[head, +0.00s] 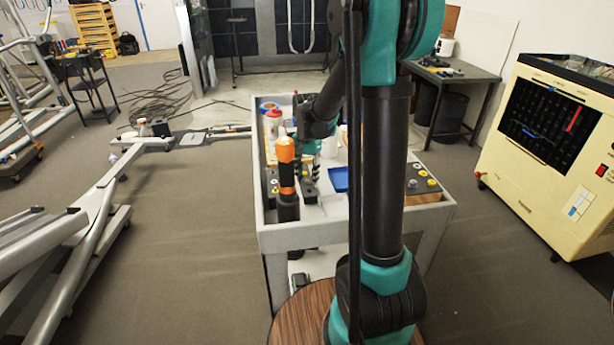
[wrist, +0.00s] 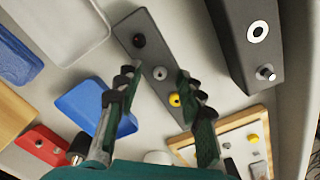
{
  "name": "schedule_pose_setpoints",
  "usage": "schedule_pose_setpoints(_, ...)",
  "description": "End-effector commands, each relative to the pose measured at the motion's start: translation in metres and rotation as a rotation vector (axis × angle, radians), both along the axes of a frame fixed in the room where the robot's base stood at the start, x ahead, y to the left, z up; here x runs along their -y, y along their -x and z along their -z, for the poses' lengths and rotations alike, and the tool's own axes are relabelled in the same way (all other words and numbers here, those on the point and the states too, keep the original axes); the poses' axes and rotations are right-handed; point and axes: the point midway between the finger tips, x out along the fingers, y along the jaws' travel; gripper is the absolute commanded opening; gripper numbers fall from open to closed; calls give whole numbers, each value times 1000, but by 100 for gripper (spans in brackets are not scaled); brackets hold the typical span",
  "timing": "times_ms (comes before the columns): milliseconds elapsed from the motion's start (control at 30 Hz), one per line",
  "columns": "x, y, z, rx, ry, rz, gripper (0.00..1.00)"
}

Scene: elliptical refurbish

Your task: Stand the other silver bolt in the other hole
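In the wrist view, a grey bar (wrist: 176,57) carries a black knob, a silver bolt (wrist: 159,73) and a yellow piece in a row. My gripper (wrist: 157,76) is open, its two fingers on either side of the silver bolt, with nothing visibly held. A dark grey block (wrist: 234,40) at the upper right has a white-ringed hole (wrist: 257,31) with a dark centre. Another silver bolt (wrist: 265,72) stands in the same block beside that hole. In the head view my gripper (head: 311,170) is over the cart, partly hidden by the orange-and-black cylinder and my arm.
A blue tray (wrist: 92,108), a red block (wrist: 42,145) and a wood-edged panel (wrist: 230,135) lie around the bar. The grey cart (head: 350,225) has raised rims. An orange-and-black cylinder (head: 286,170) stands upright at its near left.

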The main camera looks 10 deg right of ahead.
Motion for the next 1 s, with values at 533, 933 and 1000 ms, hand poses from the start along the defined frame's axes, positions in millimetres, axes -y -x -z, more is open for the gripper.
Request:
schedule_pose_setpoints(533, 0, 0, -1, 0, 0, 0, 0)
schedule_pose_setpoints(933, 0, 0, -10, 0, 0, 0, 0)
schedule_pose_setpoints(1000, 0, 0, -11, 0, 0, 0, 0)
